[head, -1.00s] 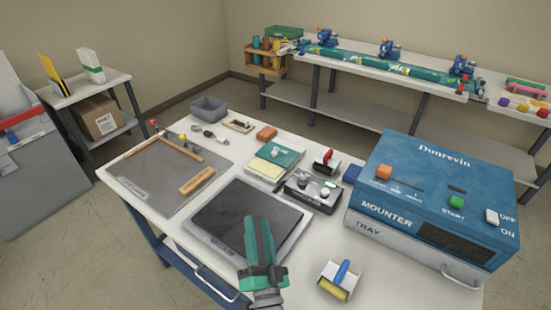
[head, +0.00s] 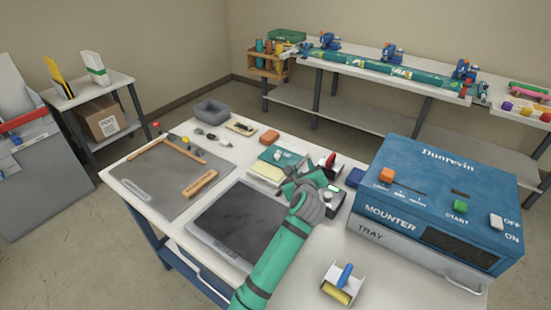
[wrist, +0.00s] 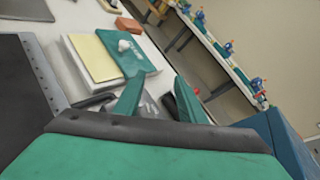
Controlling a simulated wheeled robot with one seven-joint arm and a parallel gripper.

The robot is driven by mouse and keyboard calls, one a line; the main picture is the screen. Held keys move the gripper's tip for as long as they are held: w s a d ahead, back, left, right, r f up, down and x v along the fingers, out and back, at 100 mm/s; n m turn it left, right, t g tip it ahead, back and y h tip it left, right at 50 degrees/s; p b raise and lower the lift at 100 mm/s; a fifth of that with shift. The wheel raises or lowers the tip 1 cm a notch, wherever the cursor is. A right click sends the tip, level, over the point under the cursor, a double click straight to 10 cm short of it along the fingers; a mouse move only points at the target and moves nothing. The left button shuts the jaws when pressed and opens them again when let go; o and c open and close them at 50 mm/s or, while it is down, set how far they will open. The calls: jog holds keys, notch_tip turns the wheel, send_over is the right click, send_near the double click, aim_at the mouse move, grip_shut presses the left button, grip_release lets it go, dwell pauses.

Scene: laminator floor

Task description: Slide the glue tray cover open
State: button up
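The glue tray (head: 264,174) is a pale box on the table with a yellow surface showing at its near side. Its teal cover (head: 272,154) lies over the far part and carries a white knob (head: 284,156). The wrist view shows the yellow part of the tray (wrist: 92,58), the cover (wrist: 141,62) and the knob (wrist: 124,45) ahead and left of the fingers. My gripper (head: 304,178) is just right of the tray, above the grey control box. In the wrist view my gripper (wrist: 159,80) has its two teal fingers apart, with no held object visible.
The grey control box (head: 330,205) is partly hidden by my gripper. A red-handled tool (head: 329,161) stands close behind it. The blue mounter (head: 438,195) is to the right, a dark flat plate (head: 235,222) to the left. An orange block (head: 269,136) lies behind the tray.

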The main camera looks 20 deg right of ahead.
aim_at(278, 155)
jog(key=w+a+m+y, duration=0.1)
jog(key=w+a+f+m+y, duration=0.1)
jog(key=a, duration=0.1)
jog(key=w+a+m+y, duration=0.1)
jog(key=w+a, duration=0.1)
jog(key=shift+a+f+y, duration=0.15)
jog(key=shift+f+y, duration=0.1)
jog(key=shift+y, duration=0.05)
jog(key=x, duration=1)
jog(key=shift+w+f, duration=0.15)
jog(key=shift+w, duration=0.15)
grip_shut()
